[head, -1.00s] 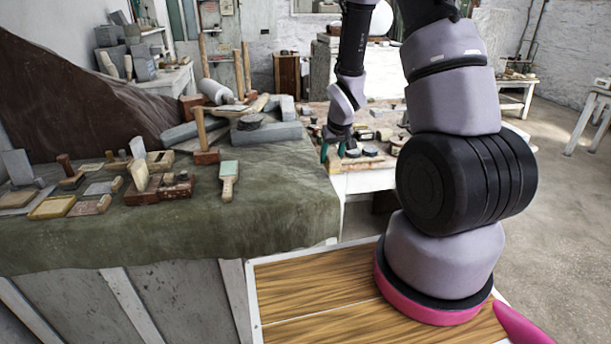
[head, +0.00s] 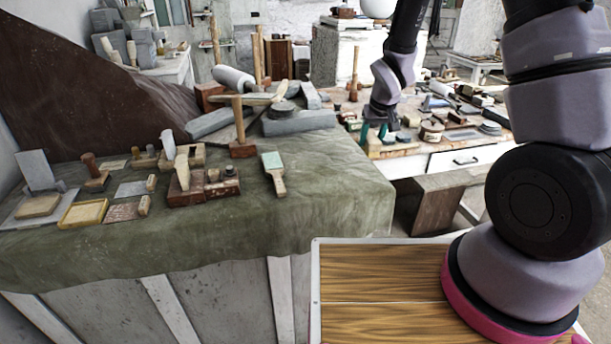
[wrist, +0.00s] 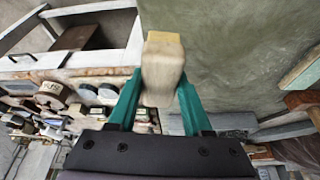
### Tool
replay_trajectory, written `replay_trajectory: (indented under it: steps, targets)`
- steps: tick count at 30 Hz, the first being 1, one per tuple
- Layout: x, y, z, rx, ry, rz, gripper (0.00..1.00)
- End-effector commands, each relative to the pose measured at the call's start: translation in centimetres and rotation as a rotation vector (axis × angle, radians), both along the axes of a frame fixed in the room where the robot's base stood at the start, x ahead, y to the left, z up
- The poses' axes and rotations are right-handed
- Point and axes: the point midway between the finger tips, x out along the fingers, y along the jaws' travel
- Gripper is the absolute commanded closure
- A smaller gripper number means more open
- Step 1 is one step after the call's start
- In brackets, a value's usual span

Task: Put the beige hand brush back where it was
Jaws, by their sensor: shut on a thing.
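The beige hand brush (wrist: 162,72) shows in the wrist view as a pale beige block with a yellowish end, between the two green fingers of my gripper (wrist: 160,100). The fingers are shut on it and hold it up over the green-grey cloth (wrist: 220,50). In the head view my gripper (head: 374,133) hangs pointing down just right of the cloth's far corner, in front of the cluttered work table.
The cloth-covered table (head: 330,200) bears a mallet (head: 241,140), a green-faced brush-like tool (head: 273,172), a tool block (head: 203,190) and grey stone blocks (head: 297,124). Its front right part is bare. The wooden work table (head: 410,150) behind holds many small items.

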Motion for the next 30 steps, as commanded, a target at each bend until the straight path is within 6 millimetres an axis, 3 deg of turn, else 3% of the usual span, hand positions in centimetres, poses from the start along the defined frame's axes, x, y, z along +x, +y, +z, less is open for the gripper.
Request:
replay_trajectory:
  steps: [1,6,12,17,24,30]
  targets:
    - [-0.2,3.0,0.8,0.000,-0.005,0.034,0.95]
    - [-1.9,10.3,2.7,0.003,-0.006,0.104,0.95]
    - [-4.1,15.8,4.3,0.009,-0.005,0.151,0.95]
    - [-4.8,17.2,4.2,0.008,-0.001,0.163,0.95]
    - [-4.9,17.2,0.0,0.008,0.000,0.163,0.95]
    - [-4.8,17.2,-1.9,0.009,-0.001,0.164,0.95]
